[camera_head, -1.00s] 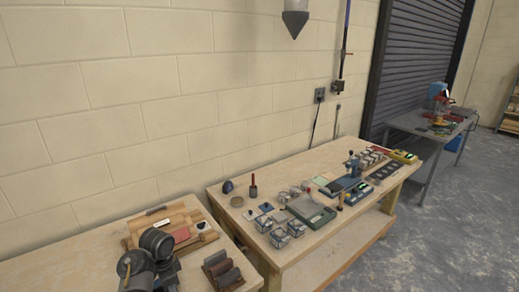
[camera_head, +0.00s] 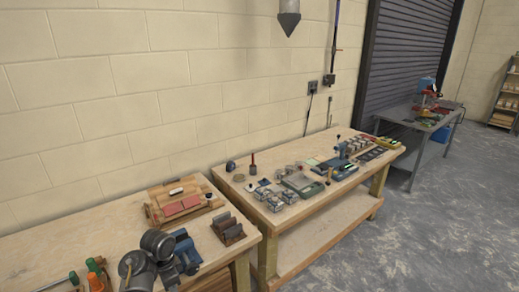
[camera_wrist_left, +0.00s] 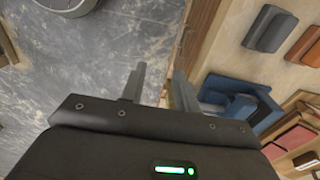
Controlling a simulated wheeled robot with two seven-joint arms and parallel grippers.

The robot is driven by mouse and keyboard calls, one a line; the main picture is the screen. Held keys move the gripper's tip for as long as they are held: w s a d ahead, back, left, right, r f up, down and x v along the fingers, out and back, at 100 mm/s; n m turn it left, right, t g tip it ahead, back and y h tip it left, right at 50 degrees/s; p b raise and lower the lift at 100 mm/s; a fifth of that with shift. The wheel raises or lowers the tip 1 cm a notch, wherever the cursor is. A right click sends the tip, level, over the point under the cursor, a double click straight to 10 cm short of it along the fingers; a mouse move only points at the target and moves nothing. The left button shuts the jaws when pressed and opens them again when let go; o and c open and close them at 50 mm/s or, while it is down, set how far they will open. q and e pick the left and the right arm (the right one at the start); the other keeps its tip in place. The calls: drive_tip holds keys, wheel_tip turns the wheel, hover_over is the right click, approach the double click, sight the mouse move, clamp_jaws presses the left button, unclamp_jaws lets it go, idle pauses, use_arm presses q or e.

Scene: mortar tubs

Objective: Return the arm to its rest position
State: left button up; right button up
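My left arm (camera_head: 155,245) shows at the bottom of the head view, over the near workbench (camera_head: 75,238). Its gripper is not clearly visible there. In the left wrist view my left gripper (camera_wrist_left: 160,72) has its two grey fingers apart, with nothing between them. Below the fingers are the grey floor and a wooden bench edge. A blue vise-like tool (camera_wrist_left: 236,100) lies to the right of the fingers; it also shows beside my arm in the head view (camera_head: 187,252). My right arm and gripper are not in view.
A wooden rack with dark blocks (camera_head: 227,229) and a wooden board with a reddish block (camera_head: 181,206) lie on the near bench. Green- and orange-handled tools (camera_head: 95,268) lie at bottom left. A second bench (camera_head: 318,207) holds many small items. Floor (camera_head: 430,235) at right is clear.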

use_arm(q)
drive_tip(key=s+d+f+n+h+b, duration=0.15)
drive_tip(key=s+f, duration=0.45)
drive_tip(key=f, duration=0.6)
drive_tip(key=s+d+f+n+b, duration=0.25)
drive_tip(key=s+f, duration=0.35)
drive_tip(key=f, duration=0.5)
drive_tip(key=s+d+f+n+b, duration=0.1)
drive_tip(key=s+f+b, duration=0.35)
drive_tip(key=f, duration=0.75)
drive_tip(key=s+a+f+n+b, duration=0.1)
drive_tip(key=s+f, duration=0.5)
drive_tip(key=s, duration=0.5)
drive_tip(key=s+a+f+n+y+b, duration=0.1)
drive_tip(key=s+a+f+b, duration=0.1)
drive_tip(key=s+f, duration=0.5)
drive_tip(key=s+a+f+n+t+b, duration=0.1)
drive_tip(key=s+f, duration=0.5)
drive_tip(key=s, duration=1)
drive_tip(key=shift+s+a+f+b, duration=0.2)
drive_tip(key=shift+s+f+b, duration=0.1)
drive_tip(key=shift+f+b, duration=0.1)
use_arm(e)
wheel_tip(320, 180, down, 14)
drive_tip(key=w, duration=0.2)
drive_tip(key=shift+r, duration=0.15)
use_arm(q)
drive_tip(key=shift+y, duration=0.25)
